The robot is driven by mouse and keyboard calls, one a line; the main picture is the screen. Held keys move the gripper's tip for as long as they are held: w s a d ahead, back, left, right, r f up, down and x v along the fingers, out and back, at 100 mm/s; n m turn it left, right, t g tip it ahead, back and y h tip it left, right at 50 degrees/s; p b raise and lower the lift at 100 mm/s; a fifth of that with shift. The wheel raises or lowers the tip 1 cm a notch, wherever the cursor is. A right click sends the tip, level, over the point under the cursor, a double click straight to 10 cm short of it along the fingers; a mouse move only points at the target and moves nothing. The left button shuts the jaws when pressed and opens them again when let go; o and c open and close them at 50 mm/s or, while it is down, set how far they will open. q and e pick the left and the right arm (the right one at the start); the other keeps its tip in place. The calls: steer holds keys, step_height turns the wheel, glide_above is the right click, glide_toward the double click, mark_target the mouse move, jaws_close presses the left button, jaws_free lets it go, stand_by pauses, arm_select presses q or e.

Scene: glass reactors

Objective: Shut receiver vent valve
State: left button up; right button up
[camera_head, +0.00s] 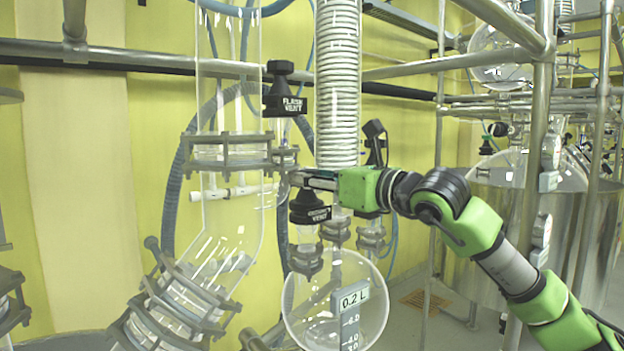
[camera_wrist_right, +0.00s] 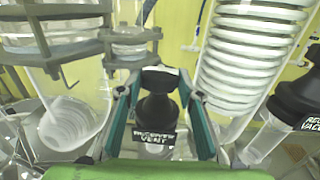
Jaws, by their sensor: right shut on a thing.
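The receiver vent valve (camera_head: 307,207) is a black knob with a white-lettered label, above the round glass receiver flask (camera_head: 335,300) in the head view. My right gripper (camera_head: 300,183) reaches in from the right at the top of this valve. In the right wrist view the valve (camera_wrist_right: 156,112) stands between the two fingers of my right gripper (camera_wrist_right: 157,90), its label reading VENT. The right gripper is shut on the valve's knob. The left gripper is not in view.
The flash vent valve (camera_head: 284,95) hangs above and left of my gripper. A coiled glass condenser (camera_head: 338,90) rises just behind it. Another black valve (camera_wrist_right: 300,100) stands at the right in the wrist view. Metal rails (camera_head: 150,57) and glass tubes crowd the space.

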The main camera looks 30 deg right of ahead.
steer(key=m+h, duration=0.1)
steer(key=h, duration=0.1)
steer(key=a+m+h+b, duration=0.1)
steer(key=m+h, duration=0.1)
steer(key=shift+h, duration=0.3)
steer(key=m+h+b, duration=0.1)
steer(key=h, duration=0.1)
steer(key=shift+m+h, duration=0.3)
steer(key=m+g+h+b, duration=0.1)
steer(key=h+b, duration=0.1)
steer(key=b, duration=0.1)
steer(key=m+g+h+b, duration=0.1)
steer(key=m+h+b, duration=0.1)
steer(key=b, duration=0.1)
steer(key=shift+f+h, duration=0.2)
steer(key=shift+h, duration=0.2)
steer(key=shift+w+r+m+g+h+b, duration=0.15)
steer(key=shift+m+g+h+b, duration=0.6)
steer(key=shift+b, duration=0.45)
steer(key=o, duration=0.8)
steer(key=shift+o, duration=0.2)
steer(key=shift+w, duration=0.1)
